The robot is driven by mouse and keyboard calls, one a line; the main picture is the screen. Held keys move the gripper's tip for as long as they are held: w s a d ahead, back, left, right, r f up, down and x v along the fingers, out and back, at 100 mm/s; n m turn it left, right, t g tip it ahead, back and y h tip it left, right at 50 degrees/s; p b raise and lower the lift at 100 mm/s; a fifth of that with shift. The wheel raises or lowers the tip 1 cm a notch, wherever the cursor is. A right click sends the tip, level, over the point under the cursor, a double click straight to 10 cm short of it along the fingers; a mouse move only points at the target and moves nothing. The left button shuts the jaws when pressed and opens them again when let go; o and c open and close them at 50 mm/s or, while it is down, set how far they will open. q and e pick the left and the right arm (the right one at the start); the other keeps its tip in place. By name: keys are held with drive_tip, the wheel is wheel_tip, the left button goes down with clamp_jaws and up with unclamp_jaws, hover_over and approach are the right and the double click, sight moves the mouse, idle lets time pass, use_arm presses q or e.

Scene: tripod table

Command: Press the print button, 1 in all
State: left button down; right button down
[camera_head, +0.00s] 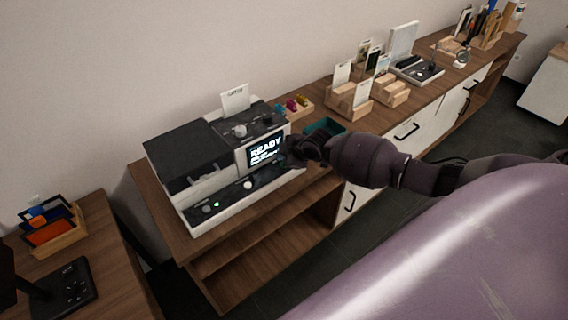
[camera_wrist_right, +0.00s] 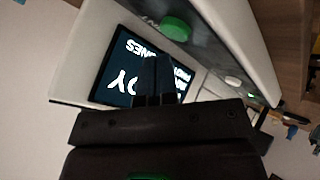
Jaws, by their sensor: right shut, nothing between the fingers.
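A white and black printer (camera_head: 190,200) stands on the wooden cabinet, its lit screen (camera_head: 265,150) reading READY. Its dark front strip carries a white button (camera_head: 248,185) and a small green light (camera_head: 216,204). In the right wrist view a round green button (camera_wrist_right: 176,28) shows on the strip, with the white button (camera_wrist_right: 233,81) farther along; the green one cannot be made out in the head view. My right gripper (camera_head: 288,160) is shut and empty at the printer's right front; in the wrist view its fingertips (camera_wrist_right: 155,72) overlap the screen (camera_wrist_right: 125,68), apart from the green button in the picture. My left gripper is out of view.
Wooden card stands (camera_head: 350,100) and a black and white device (camera_head: 417,70) are farther along the cabinet. A lower desk (camera_head: 105,235) is at the left.

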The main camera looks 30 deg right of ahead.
drive_tip(key=shift+f, duration=0.1)
drive_tip(key=shift+f, duration=0.35)
